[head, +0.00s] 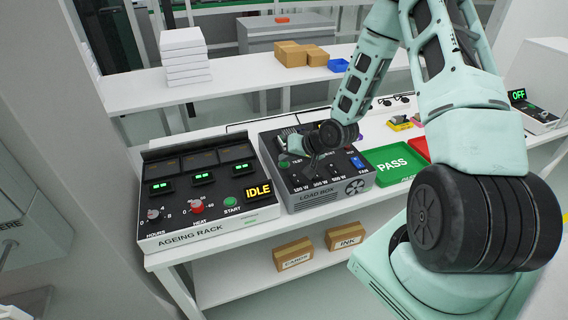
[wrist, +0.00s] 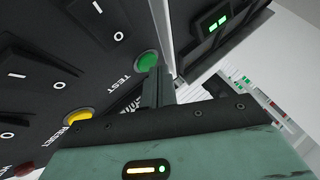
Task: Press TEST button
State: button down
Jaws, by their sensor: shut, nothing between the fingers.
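The green TEST button (wrist: 147,61) is on the dark panel of the load box (head: 330,190). In the wrist view its label is beside it. In the head view a small green button (head: 283,164) shows at the box's left side, close to my gripper (head: 287,152). My gripper is shut and empty. Its fingertips (wrist: 157,73) are at the edge of the TEST button in the wrist view and cover a little of it. I cannot tell whether they touch it.
A yellow RESET button (wrist: 78,116) and rocker switches (wrist: 65,85) are on the same panel. The ageing rack (head: 207,200) stands close to the left, its display reading IDLE. A green PASS tray (head: 380,152) is to the right.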

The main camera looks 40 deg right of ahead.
aim_at(287, 164)
jog(key=shift+f, duration=0.3)
jog(key=shift+r, duration=0.1)
dwell(0.4)
jog(key=shift+r+p, duration=0.55)
jog(key=shift+r, duration=0.2)
notch_tip(287, 164, up, 5)
jog(key=p, duration=0.4)
dwell(0.8)
